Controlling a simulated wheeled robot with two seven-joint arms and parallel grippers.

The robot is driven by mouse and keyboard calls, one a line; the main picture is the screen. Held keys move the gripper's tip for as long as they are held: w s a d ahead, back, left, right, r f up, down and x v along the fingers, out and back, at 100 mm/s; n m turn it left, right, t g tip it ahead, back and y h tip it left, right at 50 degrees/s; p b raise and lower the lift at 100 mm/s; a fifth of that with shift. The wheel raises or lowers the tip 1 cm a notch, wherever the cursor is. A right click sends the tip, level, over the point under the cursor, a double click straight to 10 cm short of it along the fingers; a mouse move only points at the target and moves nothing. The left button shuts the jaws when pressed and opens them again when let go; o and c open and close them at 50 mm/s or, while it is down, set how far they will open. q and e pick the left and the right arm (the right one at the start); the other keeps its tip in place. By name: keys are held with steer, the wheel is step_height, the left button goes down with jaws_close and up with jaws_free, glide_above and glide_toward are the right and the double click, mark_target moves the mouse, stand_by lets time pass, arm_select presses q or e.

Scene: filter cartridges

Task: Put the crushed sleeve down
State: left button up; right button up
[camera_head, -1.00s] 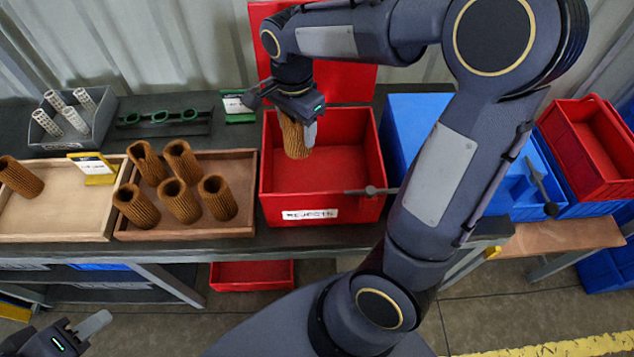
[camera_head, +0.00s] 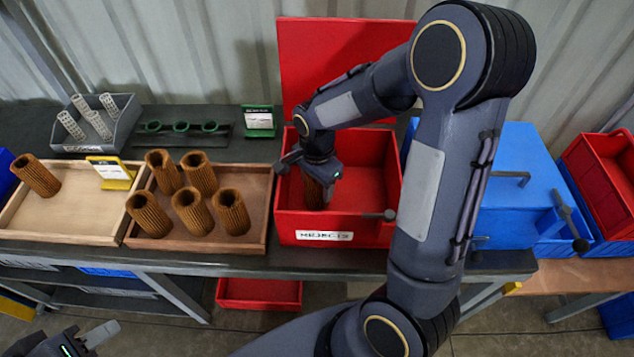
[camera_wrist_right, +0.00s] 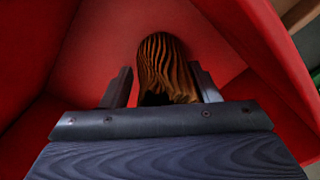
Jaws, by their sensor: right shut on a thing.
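A brown pleated sleeve (camera_head: 313,192) is down inside the red rejects bin (camera_head: 324,238), near its left side. My right gripper (camera_head: 322,180) reaches into the bin from above and is shut on this sleeve. In the right wrist view the sleeve (camera_wrist_right: 165,68) sits between the two fingers (camera_wrist_right: 162,92), with red bin walls around it. Whether it touches the bin floor I cannot tell. My left gripper (camera_head: 92,340) is low at the bottom left, empty, away from the bench; only part of it shows.
A wooden tray (camera_head: 262,235) left of the bin holds several brown sleeves. A paler tray (camera_head: 60,225) holds one sleeve and a yellow sign. A grey bin (camera_head: 122,128) with white cores and a green ring rack (camera_head: 181,129) stand behind. Blue crates (camera_head: 515,165) are to the right.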

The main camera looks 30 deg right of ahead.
steer(key=shift+f, duration=0.15)
steer(key=o, duration=1)
step_height(320, 180, up, 12)
steer(key=shift+r+p, duration=0.2)
steer(key=shift+p, duration=0.1)
